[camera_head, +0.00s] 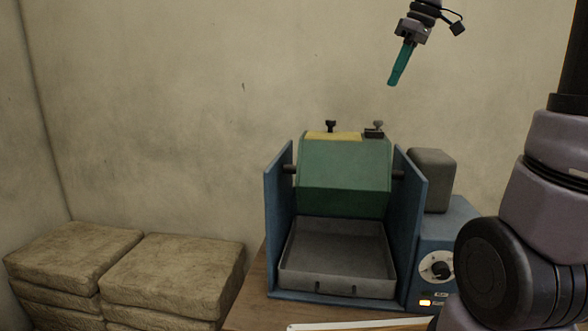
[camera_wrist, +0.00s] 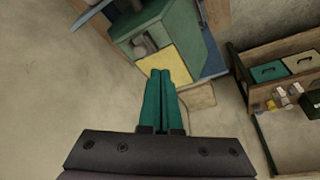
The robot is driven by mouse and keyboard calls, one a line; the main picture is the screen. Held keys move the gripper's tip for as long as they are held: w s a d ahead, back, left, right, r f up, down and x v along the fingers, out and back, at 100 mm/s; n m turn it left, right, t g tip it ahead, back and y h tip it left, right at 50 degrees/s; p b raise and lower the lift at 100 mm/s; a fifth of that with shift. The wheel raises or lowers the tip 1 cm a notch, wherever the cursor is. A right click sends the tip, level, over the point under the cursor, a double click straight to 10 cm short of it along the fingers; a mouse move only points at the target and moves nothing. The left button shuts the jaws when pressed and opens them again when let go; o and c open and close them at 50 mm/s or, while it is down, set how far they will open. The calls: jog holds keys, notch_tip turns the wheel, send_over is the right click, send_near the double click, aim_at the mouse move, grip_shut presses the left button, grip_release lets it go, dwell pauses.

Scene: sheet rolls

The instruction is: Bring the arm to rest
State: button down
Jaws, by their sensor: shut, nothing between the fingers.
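My gripper (camera_head: 391,82) hangs in the air at the top of the head view, above and to the right of the machine's green drum, with its teal fingers pointing down. In the wrist view my gripper (camera_wrist: 163,72) shows its two teal fingers lying side by side, shut, with nothing between them. It is apart from everything around it. Part of my arm fills the right side of the head view.
A blue-framed machine with a green drum (camera_head: 343,180) and a grey tray (camera_head: 337,284) stands on a wooden table (camera_head: 247,311). Stacked tan bales (camera_head: 172,275) are at left. A wooden shelf (camera_wrist: 262,96) with boxes shows in the wrist view. The air around my gripper is clear.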

jog(key=s+f+m+t, duration=0.1)
jog(key=s+f+m, duration=0.1)
jog(key=s+m, duration=0.2)
jog(key=s+a+f+m+t, duration=0.1)
jog(key=s+f+m+t, duration=0.1)
jog(key=s, duration=0.5)
jog(key=s+f+m+t+h, duration=0.1)
jog(key=s+f+m, duration=0.3)
jog(key=s+m, duration=0.2)
jog(key=shift+s+a+m, duration=0.3)
jog(key=shift+a+m, duration=0.1)
jog(key=shift+m, duration=0.1)
